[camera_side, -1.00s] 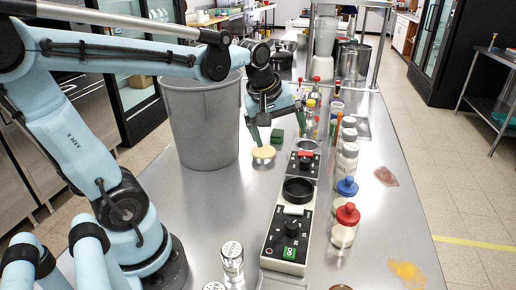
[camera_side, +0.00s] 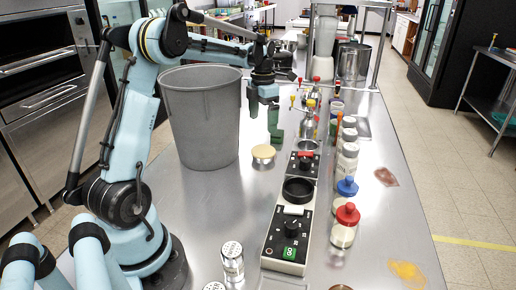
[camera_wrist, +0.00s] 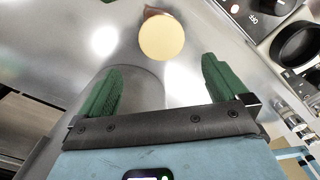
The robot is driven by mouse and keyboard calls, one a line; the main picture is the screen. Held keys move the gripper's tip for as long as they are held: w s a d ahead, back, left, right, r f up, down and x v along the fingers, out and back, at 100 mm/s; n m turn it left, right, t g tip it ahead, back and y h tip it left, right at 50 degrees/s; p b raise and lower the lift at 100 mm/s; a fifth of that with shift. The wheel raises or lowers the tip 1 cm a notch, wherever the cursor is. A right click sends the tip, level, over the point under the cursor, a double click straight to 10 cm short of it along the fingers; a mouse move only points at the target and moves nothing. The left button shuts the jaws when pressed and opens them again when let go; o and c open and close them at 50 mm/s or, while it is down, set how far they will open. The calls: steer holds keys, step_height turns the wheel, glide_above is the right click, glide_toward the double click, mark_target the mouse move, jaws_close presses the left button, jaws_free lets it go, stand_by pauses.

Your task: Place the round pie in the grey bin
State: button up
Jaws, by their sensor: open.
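The round pie (camera_side: 263,152), with a pale yellow top, sits on the steel counter just right of the grey bin's foot. It also shows in the wrist view (camera_wrist: 161,38), beyond the fingertips and between their lines. The grey bin (camera_side: 203,120) stands upright and tall on the counter; its inside floor is hidden. My gripper (camera_side: 264,117) is raised above the pie, to the right of the bin, with its green fingers pointing down. In the wrist view my gripper (camera_wrist: 160,66) is open, and nothing is between its fingers.
A black-topped control unit (camera_side: 290,230) with a dark ring stands right of the pie. A shaker (camera_side: 232,262) stands at the front.

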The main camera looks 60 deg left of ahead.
mark_target(263, 150)
steer(key=f, duration=1.1)
steer(key=shift+d+f, duration=0.2)
steer(key=shift+f, duration=0.1)
steer(key=shift+r, duration=0.1)
steer(key=c, duration=1.1)
